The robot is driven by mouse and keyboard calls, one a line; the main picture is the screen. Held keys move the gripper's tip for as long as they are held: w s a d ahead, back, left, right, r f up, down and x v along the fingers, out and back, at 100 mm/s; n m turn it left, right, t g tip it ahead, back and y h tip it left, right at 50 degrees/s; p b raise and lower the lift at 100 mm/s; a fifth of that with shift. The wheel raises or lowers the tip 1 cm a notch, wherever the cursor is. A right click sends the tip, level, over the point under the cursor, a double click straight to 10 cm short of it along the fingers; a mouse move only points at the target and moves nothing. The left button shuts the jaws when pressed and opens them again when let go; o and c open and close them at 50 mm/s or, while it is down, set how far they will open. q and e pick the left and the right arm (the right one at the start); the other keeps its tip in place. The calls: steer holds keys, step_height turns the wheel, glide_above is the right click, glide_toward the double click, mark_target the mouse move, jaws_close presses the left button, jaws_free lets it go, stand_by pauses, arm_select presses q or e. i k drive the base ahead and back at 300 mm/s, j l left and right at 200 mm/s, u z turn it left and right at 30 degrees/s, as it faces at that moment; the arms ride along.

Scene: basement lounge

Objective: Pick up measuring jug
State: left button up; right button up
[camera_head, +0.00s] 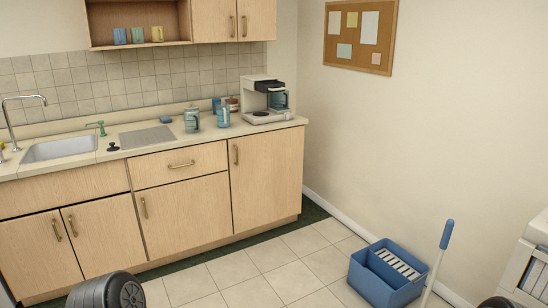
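A translucent grey-green vessel with a handle (192,119) stands upright on the counter, left of the coffee maker; it looks like the measuring jug, but it is too small for me to see any markings. A blue vessel (223,117) stands just to its right, close beside it. Neither of my grippers is in view. Dark rounded parts at the bottom left and bottom right edges look like parts of my arms.
The counter (152,151) also holds a coffee maker (266,100), a sink (60,148) and a ribbed drainer (147,137). Wooden cabinets (183,212) front it. A blue mop bucket (386,275) with a handle stands on the floor at right. Tiled floor before the cabinets is clear.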

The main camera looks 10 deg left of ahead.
mark_target(223, 108)
steer(key=i+j+u, duration=0.4)
steer(key=i, duration=0.4)
steer(key=i+u, duration=0.4)
steer(key=i, duration=0.35)
steer(key=i+j+z, duration=0.1)
steer(key=i+z, duration=0.3)
steer(key=i+j+z, duration=0.4)
steer(key=i, duration=0.25)
steer(key=i+j+z, duration=1.25)
steer(key=j, duration=0.25)
steer(key=k, duration=0.1)
